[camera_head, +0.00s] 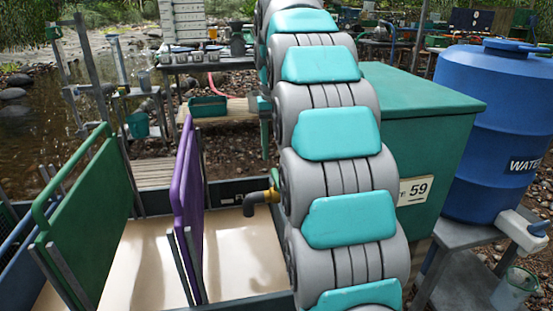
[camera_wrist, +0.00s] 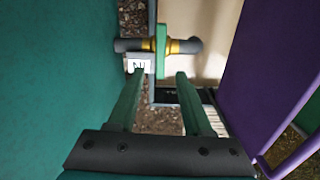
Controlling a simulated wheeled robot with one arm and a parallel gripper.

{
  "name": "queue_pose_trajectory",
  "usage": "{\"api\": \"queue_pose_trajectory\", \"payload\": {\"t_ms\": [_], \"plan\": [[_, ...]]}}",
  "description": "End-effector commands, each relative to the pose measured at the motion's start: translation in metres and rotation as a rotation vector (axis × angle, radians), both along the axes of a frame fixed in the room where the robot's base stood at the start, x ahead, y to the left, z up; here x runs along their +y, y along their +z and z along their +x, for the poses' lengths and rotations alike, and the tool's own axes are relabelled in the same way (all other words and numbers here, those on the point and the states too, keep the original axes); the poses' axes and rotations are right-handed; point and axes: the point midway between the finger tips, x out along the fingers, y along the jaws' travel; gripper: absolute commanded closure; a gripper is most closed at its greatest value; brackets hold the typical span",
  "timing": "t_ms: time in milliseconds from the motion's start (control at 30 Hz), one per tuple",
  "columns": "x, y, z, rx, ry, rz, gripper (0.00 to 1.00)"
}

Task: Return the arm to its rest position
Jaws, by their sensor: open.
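My arm's grey and teal links rise through the middle of the head view, from the bottom edge to the top. My gripper does not show in that view. In the wrist view my gripper (camera_wrist: 157,82) is open, its two green fingers apart with nothing held between them. Ahead of the fingertips is a grey pipe with brass fittings (camera_wrist: 187,45) and an upright green handle (camera_wrist: 161,50). A white tag (camera_wrist: 139,65) with a dark mark shows near the left fingertip. Whether the fingers touch the handle or tag, I cannot tell.
A purple panel (camera_head: 188,190) and a green panel (camera_head: 90,215) stand in a pale-floored trough (camera_head: 235,255). A green box (camera_head: 425,120) and blue water barrel (camera_head: 495,120) stand right of my arm. In the wrist view, a green surface fills the left and the purple panel (camera_wrist: 265,70) the right.

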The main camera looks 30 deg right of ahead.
Motion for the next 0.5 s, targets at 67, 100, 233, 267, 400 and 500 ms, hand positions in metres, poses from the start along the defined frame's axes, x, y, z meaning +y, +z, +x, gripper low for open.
{"api": "queue_pose_trajectory", "payload": {"t_ms": [67,100,233,267,400,500], "plan": [[0.0,0.012,0.001,-0.003,0.0,-0.001,0.5],[0.0,0.015,0.001,-0.004,0.0,-0.001,0.5],[0.0,0.019,0.001,-0.004,0.0,-0.001,0.5],[0.0,0.019,0.001,-0.004,0.0,-0.001,0.5],[0.0,0.019,0.001,-0.002,0.0,-0.001,0.5],[0.0,0.019,0.001,-0.002,-0.001,-0.002,0.5]]}}
